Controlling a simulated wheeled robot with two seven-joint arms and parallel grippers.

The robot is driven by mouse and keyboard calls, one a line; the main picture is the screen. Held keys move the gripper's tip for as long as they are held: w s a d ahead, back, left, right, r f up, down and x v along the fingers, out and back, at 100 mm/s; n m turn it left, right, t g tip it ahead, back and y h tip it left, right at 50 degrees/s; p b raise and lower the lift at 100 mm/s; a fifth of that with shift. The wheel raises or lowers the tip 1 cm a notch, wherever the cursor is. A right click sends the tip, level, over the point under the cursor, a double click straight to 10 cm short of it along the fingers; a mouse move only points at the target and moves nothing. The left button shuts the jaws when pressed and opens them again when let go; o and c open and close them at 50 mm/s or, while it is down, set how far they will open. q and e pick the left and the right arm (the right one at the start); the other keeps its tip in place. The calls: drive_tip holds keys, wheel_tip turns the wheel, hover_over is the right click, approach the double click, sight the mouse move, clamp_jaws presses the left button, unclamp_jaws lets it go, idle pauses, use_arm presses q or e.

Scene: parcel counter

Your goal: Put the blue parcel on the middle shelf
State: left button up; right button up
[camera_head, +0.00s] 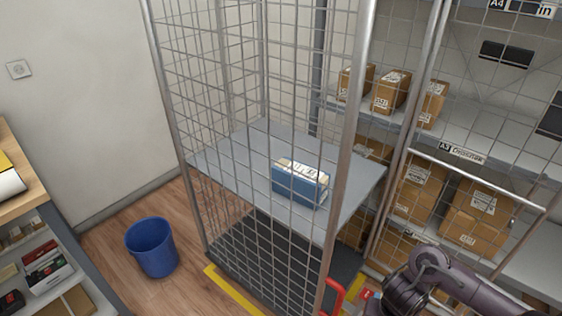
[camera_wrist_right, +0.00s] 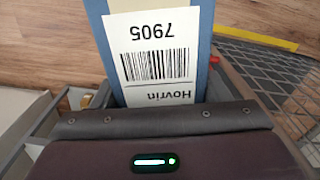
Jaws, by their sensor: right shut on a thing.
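In the wrist view a blue-edged parcel (camera_wrist_right: 206,50) with a white label reading "7905" and "Hovrin" stands out from my right gripper (camera_wrist_right: 160,118), which is shut on it. The fingertips are hidden. In the head view only my right arm shows at the lower right; its gripper and the held parcel are out of frame. A grey shelf (camera_head: 235,165) sits at mid-height in a wire roll cage. A blue box (camera_head: 298,189) with a white label on top rests on that shelf, behind the mesh. My left gripper is not in view.
The cage's front post (camera_head: 345,150) and mesh stand before the shelf. A red handle (camera_head: 333,296) is low on the cage. A rack (camera_head: 480,145) with brown cartons stands right. A blue bin (camera_head: 152,248) stands left. Shelf space around the blue box is free.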

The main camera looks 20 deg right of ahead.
drive_tip(key=shift+w+a+r+n, duration=0.15)
drive_tip(key=shift+w+a, duration=0.4)
drive_tip(key=shift+a, duration=0.05)
drive_tip(key=shift+w+a+r+n, duration=0.15)
drive_tip(key=shift+w+a, duration=0.35)
drive_tip(key=shift+a, duration=0.05)
drive_tip(key=w+a+r+n, duration=0.3)
drive_tip(key=w+a+r, duration=0.1)
drive_tip(key=a, duration=0.3)
drive_tip(key=w+a+r+n, duration=0.3)
drive_tip(key=w+a, duration=0.1)
drive_tip(key=a, duration=0.3)
drive_tip(key=w+a+r+n, duration=0.3)
drive_tip(key=w+a+r, duration=0.1)
drive_tip(key=a, duration=0.3)
drive_tip(key=s+a+r+n, duration=0.3)
drive_tip(key=a+r+n, duration=0.7)
drive_tip(key=a+n, duration=0.25)
drive_tip(key=w+d+r+m, duration=0.1)
drive_tip(key=w+d+m, duration=0.2)
drive_tip(key=d, duration=0.3)
drive_tip(key=w+d+r+m, duration=0.1)
drive_tip(key=w+d+m, duration=0.3)
drive_tip(key=d, duration=0.3)
drive_tip(key=w+d+r+m+p, duration=0.1)
drive_tip(key=w+d+m, duration=0.2)
drive_tip(key=d+m, duration=0.2)
drive_tip(key=shift+w+d, duration=0.15)
drive_tip(key=shift+d, duration=0.9)
